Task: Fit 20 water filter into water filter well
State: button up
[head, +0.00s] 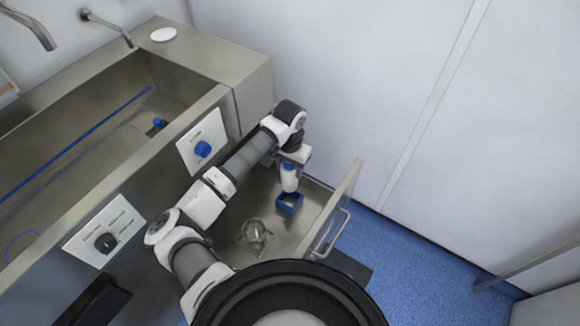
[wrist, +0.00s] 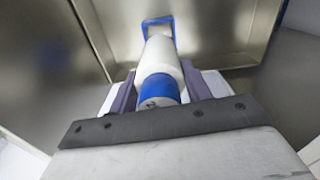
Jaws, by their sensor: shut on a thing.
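The water filter (head: 289,181) is a white cylinder with a blue cap. My gripper (head: 293,165) is shut on it near the capped end and holds it pointing down. In the wrist view the filter (wrist: 159,57) lies between my two fingers (wrist: 158,88), blue cap nearest the camera. The water filter well (head: 288,208) looks like a blue square holder in the open drawer. Its blue rim (wrist: 149,22) shows past the filter's far end in the wrist view. The filter's lower end is at or just above the well; I cannot tell whether it has entered.
The steel drawer (head: 313,218) is pulled out, its front panel (head: 336,205) standing to the right of the well. A clear glass-like object (head: 255,234) sits in the drawer to the left. The steel sink unit (head: 250,80) stands behind my arm.

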aim_at(289, 178)
jog(key=shift+f+b, duration=0.1)
jog(key=shift+b, duration=0.3)
jog(key=shift+f+b, duration=0.3)
jog(key=shift+b, duration=0.15)
notch_tip(289, 178, down, 5)
jog(key=b, duration=0.5)
jog(key=shift+b, duration=1.25)
dwell(1.0)
notch_tip(289, 178, down, 7)
jog(key=b, duration=0.7)
dwell(2.1)
jog(key=o, duration=1.1)
jog(key=shift+o, duration=0.2)
